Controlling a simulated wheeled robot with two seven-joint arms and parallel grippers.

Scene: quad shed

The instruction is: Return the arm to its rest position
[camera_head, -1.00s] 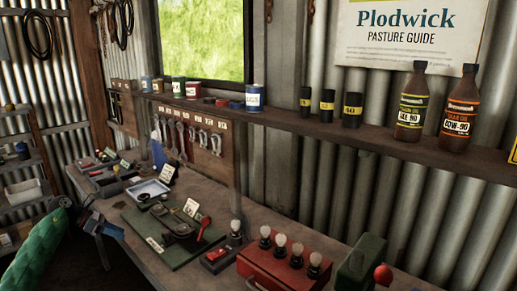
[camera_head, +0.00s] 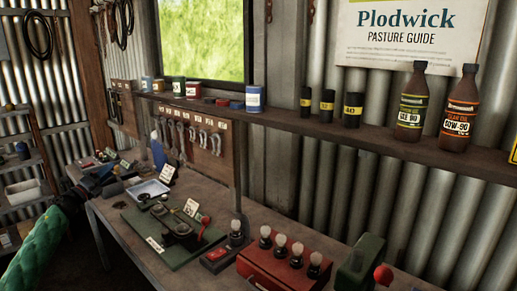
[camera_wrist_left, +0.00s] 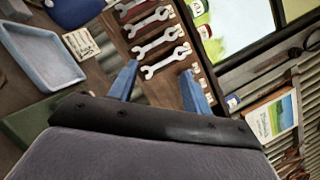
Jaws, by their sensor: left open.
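My left arm in its green sleeve (camera_head: 38,245) comes in from the left in the head view. Its dark gripper (camera_head: 92,184) is over the far left end of the workbench (camera_head: 120,262). In the left wrist view the two blue fingers of the left gripper (camera_wrist_left: 160,86) stand apart with nothing between them. Beyond them is the wooden tool board with wrenches (camera_wrist_left: 155,42), not touched as far as I can tell. My right gripper is in neither view.
The bench holds a pale tray (camera_head: 150,189), a green board with a clamp-like device (camera_head: 165,242), and a red box with several bulbs (camera_head: 270,268). Above it a shelf (camera_head: 300,122) carries cans and bottles. A shelving rack (camera_head: 40,150) stands at far left.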

